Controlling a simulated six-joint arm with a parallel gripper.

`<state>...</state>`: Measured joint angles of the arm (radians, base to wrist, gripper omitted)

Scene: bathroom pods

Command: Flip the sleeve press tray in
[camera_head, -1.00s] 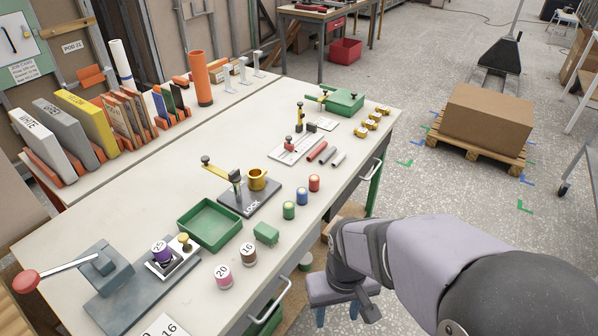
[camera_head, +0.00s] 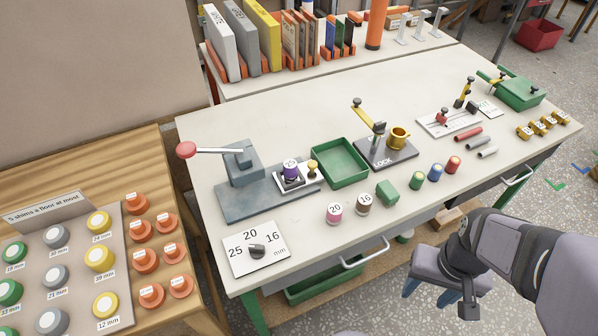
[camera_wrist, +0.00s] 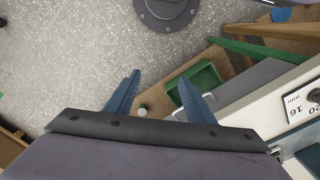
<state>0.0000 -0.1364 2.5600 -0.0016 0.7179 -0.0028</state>
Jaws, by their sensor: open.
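The sleeve press (camera_head: 240,170) is a blue-grey block on a flat base, with a lever ending in a red knob (camera_head: 187,150) pointing left. Its small pale tray (camera_head: 296,182) sits out to the right of the press block. The tray carries a purple sleeve marked 25 (camera_head: 291,168) and a yellow knob (camera_head: 313,166) at its right end. My gripper (camera_head: 428,293) is off the table's front edge, to the lower right of the press, well apart from the tray. In the wrist view its blue fingers (camera_wrist: 158,95) are spread with nothing between them.
A green bin (camera_head: 341,177) and a lock fixture (camera_head: 387,153) stand right of the press. Sleeves marked 20 (camera_head: 334,213) and 16 (camera_head: 364,204) stand in front. A dial card (camera_head: 256,250) lies front left. A drawer handle (camera_head: 365,256) juts from the table front.

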